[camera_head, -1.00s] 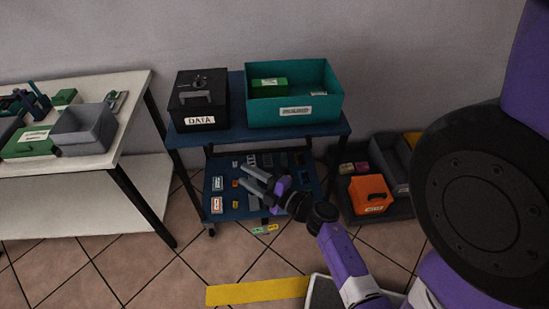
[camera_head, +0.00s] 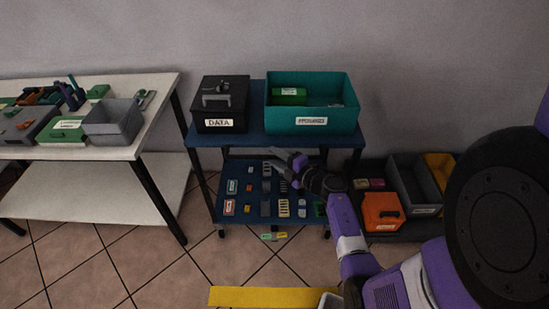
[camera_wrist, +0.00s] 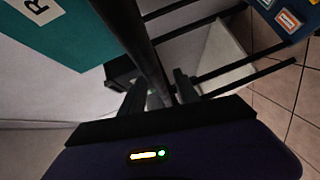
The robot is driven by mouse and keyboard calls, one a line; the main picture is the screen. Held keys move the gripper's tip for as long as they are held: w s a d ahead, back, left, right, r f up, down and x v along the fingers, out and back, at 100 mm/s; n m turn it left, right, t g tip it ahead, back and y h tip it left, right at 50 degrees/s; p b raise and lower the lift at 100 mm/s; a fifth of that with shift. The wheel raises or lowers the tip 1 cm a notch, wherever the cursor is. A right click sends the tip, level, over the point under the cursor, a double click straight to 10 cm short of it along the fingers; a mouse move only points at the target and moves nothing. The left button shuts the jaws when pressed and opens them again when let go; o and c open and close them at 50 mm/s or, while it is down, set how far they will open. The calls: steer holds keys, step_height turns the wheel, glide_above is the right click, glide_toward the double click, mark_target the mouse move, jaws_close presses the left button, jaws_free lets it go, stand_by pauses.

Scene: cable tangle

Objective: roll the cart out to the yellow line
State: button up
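The cart (camera_head: 258,139) has a blue top shelf, a blue lower shelf and a black frame, and stands against the wall. The yellow line (camera_head: 265,297) lies on the floor in front of it. My gripper (camera_head: 279,160) is at the cart's front, just below the top shelf's edge. In the wrist view a dark bar of the cart (camera_wrist: 140,45) runs in between the fingers of my gripper (camera_wrist: 158,92). The fingers look apart, with a gap beside the bar. Contact with the bar cannot be made out.
A black DATA box (camera_head: 221,103) and a teal bin (camera_head: 312,105) stand on the top shelf. Small parts lie on the lower shelf. A white table (camera_head: 150,125) is at left. A floor tray with an orange box (camera_head: 382,212) is at right. Tiled floor in front is mostly clear.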

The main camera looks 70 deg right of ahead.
steer(key=shift+w+d, duration=0.1)
steer(key=shift+w, duration=0.15)
jaws_close()
stand_by(1.4)
